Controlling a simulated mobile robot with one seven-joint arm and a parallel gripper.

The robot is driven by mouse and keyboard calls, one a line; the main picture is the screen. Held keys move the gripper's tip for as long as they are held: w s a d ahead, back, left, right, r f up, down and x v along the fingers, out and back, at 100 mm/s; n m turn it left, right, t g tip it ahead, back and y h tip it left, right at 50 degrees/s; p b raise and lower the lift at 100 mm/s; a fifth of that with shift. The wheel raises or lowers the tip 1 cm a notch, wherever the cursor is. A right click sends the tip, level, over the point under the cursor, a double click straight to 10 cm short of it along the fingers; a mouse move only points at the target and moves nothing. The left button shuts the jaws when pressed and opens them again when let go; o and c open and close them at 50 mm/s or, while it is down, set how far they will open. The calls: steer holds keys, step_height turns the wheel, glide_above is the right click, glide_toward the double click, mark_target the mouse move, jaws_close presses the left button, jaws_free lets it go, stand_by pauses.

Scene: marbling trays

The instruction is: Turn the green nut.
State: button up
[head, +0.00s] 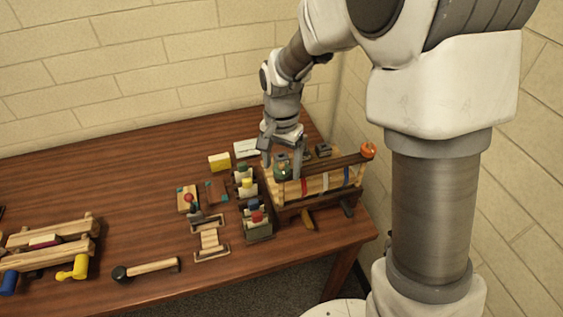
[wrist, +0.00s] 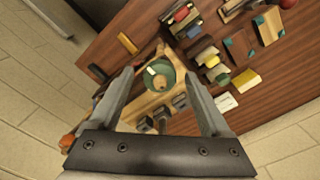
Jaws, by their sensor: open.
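The green nut (head: 282,172) is at the left end of the wooden rack (head: 318,187) on the right part of the table. In the wrist view the green nut (wrist: 166,69) is round, with a pale centre, and shows between the fingertips. My gripper (head: 282,158) is above the rack, pointing down, with its fingers apart. In the wrist view my gripper (wrist: 159,76) has one finger on each side of the nut, with nothing held. I cannot tell whether the fingers are level with the nut or still above it.
An orange knob (head: 368,150) is at the rack's right end. A holder with coloured blocks (head: 258,230) stands left of the rack. A yellow block (head: 219,162) and a white block (head: 246,148) lie behind. A mallet (head: 146,269) lies in front. The table's back left is clear.

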steer(key=shift+c, duration=0.3)
jaws_close()
steer(key=shift+m, duration=0.4)
steer(key=m, duration=0.2)
steer(key=shift+m+b, duration=0.35)
steer(key=shift+m, duration=0.05)
steer(key=m, duration=0.3)
steer(key=shift+m, duration=0.4)
steer(key=m+p, duration=0.1)
steer(key=m, duration=0.3)
steer(key=shift+m+p, duration=0.7)
steer(key=shift+m, duration=0.9)
steer(key=shift+f, duration=0.1)
